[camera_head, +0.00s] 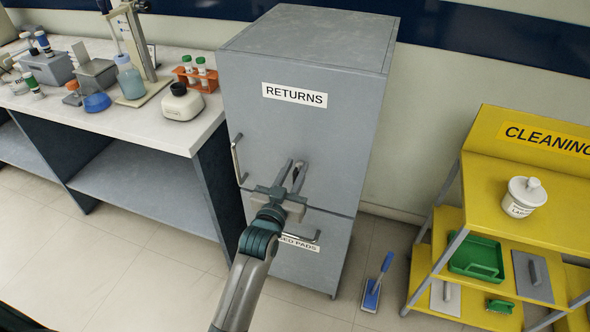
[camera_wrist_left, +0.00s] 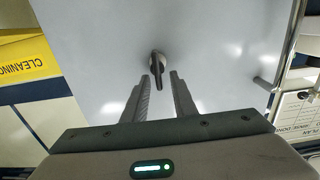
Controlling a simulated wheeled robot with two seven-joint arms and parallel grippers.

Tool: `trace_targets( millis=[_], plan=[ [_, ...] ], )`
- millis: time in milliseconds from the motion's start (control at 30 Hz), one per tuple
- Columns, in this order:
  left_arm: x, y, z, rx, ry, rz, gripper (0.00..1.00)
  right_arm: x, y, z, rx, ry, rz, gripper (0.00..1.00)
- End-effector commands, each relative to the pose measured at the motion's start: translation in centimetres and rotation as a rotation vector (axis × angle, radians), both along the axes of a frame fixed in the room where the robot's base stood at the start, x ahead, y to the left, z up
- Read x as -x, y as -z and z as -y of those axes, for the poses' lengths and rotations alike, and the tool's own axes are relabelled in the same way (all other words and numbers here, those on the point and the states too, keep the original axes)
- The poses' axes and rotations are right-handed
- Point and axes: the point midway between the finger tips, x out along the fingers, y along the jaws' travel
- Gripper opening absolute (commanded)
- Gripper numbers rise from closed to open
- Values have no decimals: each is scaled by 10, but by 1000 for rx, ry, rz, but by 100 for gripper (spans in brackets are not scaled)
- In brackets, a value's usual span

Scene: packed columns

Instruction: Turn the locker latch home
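The grey locker (camera_head: 300,55) stands in the middle of the head view, with a "RETURNS" label on its shut upper door. The latch (camera_wrist_left: 157,63) is a small dark knob with a short lever on the pale door face. In the left wrist view its lever points down toward my gripper. My left gripper (camera_wrist_left: 160,80) is open, its two fingers either side of the lever's lower end, with gaps on both sides. In the head view my left gripper (camera_head: 293,170) is at the upper door, and the latch is hard to tell from the fingers. My right gripper is not in view.
A vertical bar handle (camera_head: 237,158) is on the door's left edge. A lower drawer with a handle (camera_head: 300,237) lies below my gripper. A bench (camera_head: 130,135) with lab items stands left. A yellow cleaning shelf (camera_head: 480,160) stands right, with a blue brush (camera_head: 376,285) on the floor.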

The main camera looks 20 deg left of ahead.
Motion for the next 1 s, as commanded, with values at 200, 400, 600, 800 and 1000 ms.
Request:
trace_targets(
  millis=[200,400,600,800,1000],
  plan=[
    [0,0,0,0,0,0,0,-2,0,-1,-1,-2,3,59],
    [0,0,0,-6,0,0,0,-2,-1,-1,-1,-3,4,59],
    [0,-1,1,-44,1,2,0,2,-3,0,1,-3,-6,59],
    [0,-2,4,-138,1,6,0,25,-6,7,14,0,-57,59],
    [0,-2,7,-287,1,11,0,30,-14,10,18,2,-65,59]
  ],
)
